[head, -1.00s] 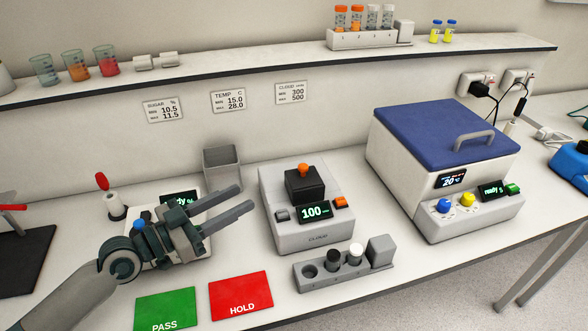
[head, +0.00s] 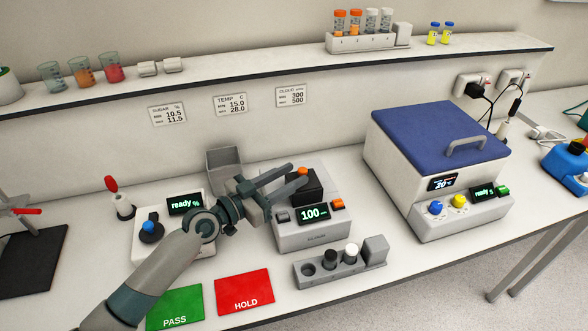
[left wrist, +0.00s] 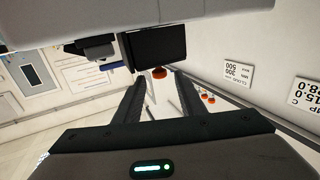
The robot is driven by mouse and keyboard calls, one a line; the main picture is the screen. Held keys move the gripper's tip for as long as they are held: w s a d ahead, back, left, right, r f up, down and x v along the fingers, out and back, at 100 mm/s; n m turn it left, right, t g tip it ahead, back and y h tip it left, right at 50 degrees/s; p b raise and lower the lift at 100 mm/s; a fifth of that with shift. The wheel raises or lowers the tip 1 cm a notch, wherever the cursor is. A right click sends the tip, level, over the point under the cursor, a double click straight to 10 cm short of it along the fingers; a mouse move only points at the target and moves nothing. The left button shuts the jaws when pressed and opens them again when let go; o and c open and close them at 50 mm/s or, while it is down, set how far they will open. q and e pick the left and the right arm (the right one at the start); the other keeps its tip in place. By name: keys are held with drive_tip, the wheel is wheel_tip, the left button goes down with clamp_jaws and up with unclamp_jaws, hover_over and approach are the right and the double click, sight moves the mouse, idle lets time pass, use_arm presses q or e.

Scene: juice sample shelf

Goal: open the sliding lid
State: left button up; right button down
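The grey cloud meter (head: 312,236) stands on the bench with a black box-shaped cover (head: 308,190) on top. An orange knob (head: 302,171) sits on that cover. My left gripper (head: 300,174) is open, its two fingers reaching right toward the knob. In the left wrist view the orange knob (left wrist: 159,72) shows between the open fingertips (left wrist: 159,80), against the black cover (left wrist: 158,44). I see no clear contact. The fingers hide part of the cover in the head view. A blue lid (head: 435,135) with a grey handle covers the white bath at right. My right gripper is not in view.
A grey rack (head: 345,274) with black- and white-capped vials stands in front of the meter. The red HOLD mat (head: 244,290) and green PASS mat (head: 176,309) lie nearby. A grey bin (head: 224,161) stands behind my gripper. The shelf (head: 230,75) runs above.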

use_arm(q)
drive_tip(key=shift+x, duration=0.85)
clamp_jaws()
